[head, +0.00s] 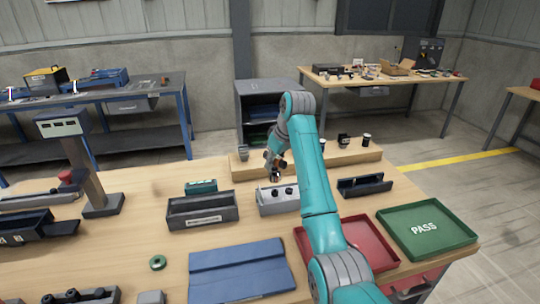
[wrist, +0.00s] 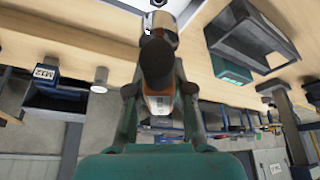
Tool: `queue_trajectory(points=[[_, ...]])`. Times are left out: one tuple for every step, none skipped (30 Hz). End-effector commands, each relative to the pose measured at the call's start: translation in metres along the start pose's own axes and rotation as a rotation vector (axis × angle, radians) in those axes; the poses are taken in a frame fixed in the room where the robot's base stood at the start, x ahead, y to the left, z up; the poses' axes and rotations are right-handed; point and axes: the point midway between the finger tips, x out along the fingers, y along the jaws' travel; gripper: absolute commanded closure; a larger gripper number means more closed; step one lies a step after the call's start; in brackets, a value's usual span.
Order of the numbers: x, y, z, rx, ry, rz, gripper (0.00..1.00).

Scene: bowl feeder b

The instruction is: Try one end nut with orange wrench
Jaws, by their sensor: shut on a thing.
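My gripper (head: 275,176) hangs over the back of a light grey block (head: 280,206) with black round knobs on top, possibly the end nuts. In the wrist view my gripper (wrist: 158,95) is shut on a tool with an orange part (wrist: 158,104), taken as the orange wrench. A dark rounded cylinder (wrist: 156,62) stands in front of the orange part, between the fingers. A pale metallic part (wrist: 160,22) shows beyond it. Whether the tool touches a nut is hidden by the cylinder and the fingers.
A dark grey bin (head: 202,211) stands left of the block and a black holder (head: 364,187) right of it. A red tray (head: 366,243) and a green PASS tray (head: 427,228) lie front right. A blue mat (head: 240,270) lies in front. A wooden ledge (head: 345,153) runs behind.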

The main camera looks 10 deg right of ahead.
Motion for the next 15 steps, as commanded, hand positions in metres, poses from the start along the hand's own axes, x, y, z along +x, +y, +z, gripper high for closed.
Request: queue_trajectory(points=[[-0.0005, 0.0000, -0.0003, 0.000, 0.001, 0.000, 1.00], [-0.0005, 0.0000, -0.0003, 0.000, 0.001, 0.000, 1.00], [-0.0005, 0.0001, -0.0003, 0.000, 0.001, 0.000, 1.00], [-0.0005, 0.0001, -0.0003, 0.000, 0.001, 0.000, 1.00], [-0.0005, 0.0000, -0.0003, 0.000, 0.001, 0.000, 1.00], [-0.0005, 0.0000, -0.0004, 0.000, 0.001, 0.000, 1.00], [-0.0006, 0.0000, -0.0004, 0.000, 0.001, 0.000, 1.00], [-0.0006, 0.0000, -0.0003, 0.000, 0.001, 0.000, 1.00], [-0.0008, 0.0001, -0.0002, 0.000, 0.001, 0.001, 1.00], [-0.0010, 0.0001, -0.0001, 0.000, 0.001, 0.001, 1.00], [-0.0013, 0.0001, 0.0002, 0.001, 0.001, 0.001, 1.00], [-0.0020, 0.0002, 0.0007, 0.002, 0.001, 0.001, 1.00], [-0.0012, 0.0001, 0.0013, 0.002, 0.000, 0.000, 1.00], [0.0001, 0.0000, 0.0018, 0.002, 0.000, 0.000, 1.00], [0.0018, 0.0000, 0.0025, 0.002, -0.001, 0.000, 1.00]])
